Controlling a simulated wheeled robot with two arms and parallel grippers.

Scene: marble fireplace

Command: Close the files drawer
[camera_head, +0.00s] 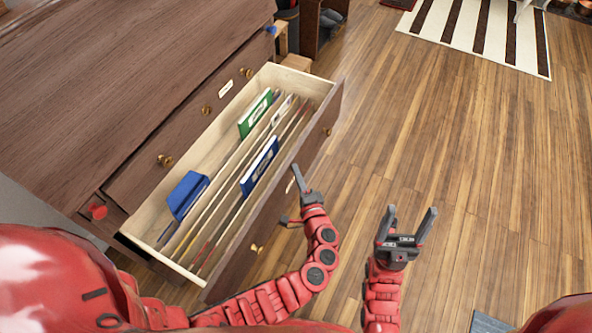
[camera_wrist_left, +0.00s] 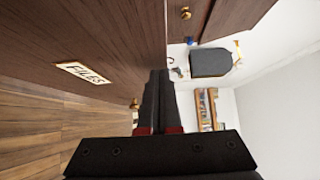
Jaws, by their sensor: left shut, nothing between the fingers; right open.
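The files drawer (camera_head: 318,122) is pulled well out of the dark wooden dresser. Its cream-sided inside holds upright folders and several blue and green books. In the left wrist view its dark front (camera_wrist_left: 110,35) carries a "FILES" label (camera_wrist_left: 83,73). My left gripper (camera_head: 299,172) is shut and empty, just outside the drawer front near its middle. In the left wrist view its fingers (camera_wrist_left: 155,85) are together beside the front; contact cannot be told. My right gripper (camera_head: 406,215) is open and empty, to the right of the drawer above the floor.
The dresser (camera_head: 130,75) stands at the left, with other drawer fronts and brass knobs (camera_head: 165,160). A red object (camera_head: 97,211) is at its near edge. The wooden floor (camera_head: 450,150) to the right is clear up to a striped rug (camera_head: 480,30).

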